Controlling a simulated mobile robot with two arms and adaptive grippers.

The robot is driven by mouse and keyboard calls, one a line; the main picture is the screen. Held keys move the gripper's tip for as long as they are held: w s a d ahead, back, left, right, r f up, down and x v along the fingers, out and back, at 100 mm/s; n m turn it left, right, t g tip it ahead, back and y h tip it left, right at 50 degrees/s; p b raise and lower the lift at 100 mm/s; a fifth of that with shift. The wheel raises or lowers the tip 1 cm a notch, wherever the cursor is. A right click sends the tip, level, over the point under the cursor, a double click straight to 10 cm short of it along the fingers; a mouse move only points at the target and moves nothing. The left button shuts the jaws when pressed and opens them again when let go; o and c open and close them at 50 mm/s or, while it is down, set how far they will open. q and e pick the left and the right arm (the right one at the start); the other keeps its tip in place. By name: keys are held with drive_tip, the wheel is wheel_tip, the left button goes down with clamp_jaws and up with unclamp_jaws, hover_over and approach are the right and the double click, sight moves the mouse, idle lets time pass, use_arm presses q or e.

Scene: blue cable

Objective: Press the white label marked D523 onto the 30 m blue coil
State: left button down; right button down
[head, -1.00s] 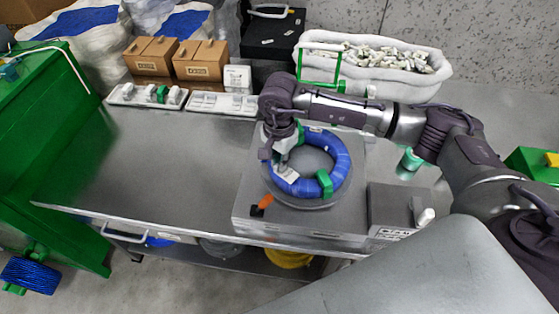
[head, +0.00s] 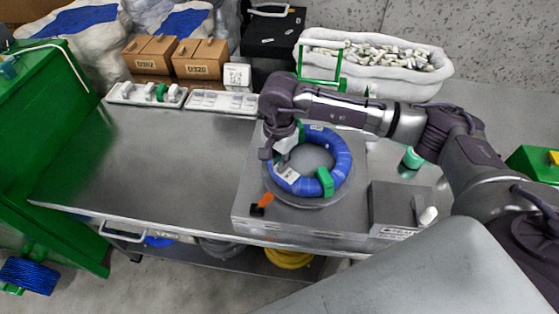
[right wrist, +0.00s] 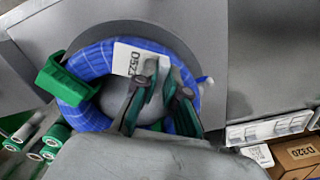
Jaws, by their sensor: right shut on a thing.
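The blue coil (head: 342,165) lies flat on a round grey plate on a metal box. A green clip (head: 325,182) sits on its front right; the clip also shows in the right wrist view (right wrist: 65,78). My right gripper (head: 281,158) is above the coil's left side. In the right wrist view its fingers (right wrist: 165,85) meet the label's lower edge, and I take them as shut on it. Whether the label's whole face touches the coil is unclear. My left gripper is not in view.
Brown boxes (head: 200,60) and white trays (head: 222,102) stand at the back. A white-lined bin of small parts (head: 375,60) is at the back right. A grey block (head: 395,208) stands right of the coil. The table's left half (head: 150,170) is clear.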

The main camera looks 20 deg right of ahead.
drive_tip(key=shift+f+b, duration=0.2)
drive_tip(key=shift+b, duration=0.1)
idle(0.6)
drive_tip(key=c, duration=1.6)
unclamp_jaws()
drive_tip(key=shift+o, duration=0.3)
drive_tip(key=o, duration=0.5)
drive_tip(key=shift+o, duration=0.2)
drive_tip(key=shift+r, duration=0.1)
drive_tip(key=shift+r+p, duration=1.6)
drive_tip(key=shift+r, duration=1.85)
drive_tip(key=shift+s+f, duration=0.1)
